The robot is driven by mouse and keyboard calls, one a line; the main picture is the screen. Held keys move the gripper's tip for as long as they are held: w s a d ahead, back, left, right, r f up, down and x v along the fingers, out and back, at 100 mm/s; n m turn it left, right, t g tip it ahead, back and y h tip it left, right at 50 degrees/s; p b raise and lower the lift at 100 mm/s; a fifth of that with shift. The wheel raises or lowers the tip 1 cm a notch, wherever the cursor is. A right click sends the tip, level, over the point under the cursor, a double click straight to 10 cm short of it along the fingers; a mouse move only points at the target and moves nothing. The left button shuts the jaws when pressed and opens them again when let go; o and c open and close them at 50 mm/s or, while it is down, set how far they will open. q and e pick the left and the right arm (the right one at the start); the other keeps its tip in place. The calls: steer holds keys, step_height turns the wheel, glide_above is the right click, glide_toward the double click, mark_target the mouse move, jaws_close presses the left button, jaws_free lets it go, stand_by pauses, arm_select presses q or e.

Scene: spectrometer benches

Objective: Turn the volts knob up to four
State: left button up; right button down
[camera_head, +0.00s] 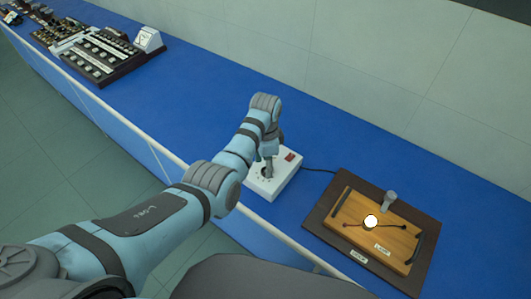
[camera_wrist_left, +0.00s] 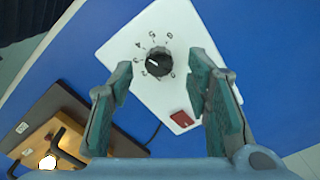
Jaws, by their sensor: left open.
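The volts knob (camera_wrist_left: 158,62) is a round black dial with a white pointer mark on a white box (camera_wrist_left: 128,47). In the wrist view the pointer faces left. The white box also shows in the head view (camera_head: 284,180), where my gripper hides the knob. My left gripper (camera_head: 268,172) points down over the box. Its two fingers are apart, one on either side of the knob in the wrist view; I cannot tell whether they touch it. My right gripper is out of view.
A red switch (camera_head: 290,156) sits on the box. A black cable (camera_head: 319,170) runs to a wooden board (camera_head: 349,209) with a lit lamp (camera_head: 371,222) on a dark base. A control panel (camera_head: 99,57) stands far left. The blue bench between is clear.

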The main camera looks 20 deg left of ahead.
arm_select(q)
step_height(320, 180, up, 10)
steer(key=shift+f, duration=0.15)
steer(key=shift+s+f, duration=0.1)
steer(key=shift+f, duration=0.05)
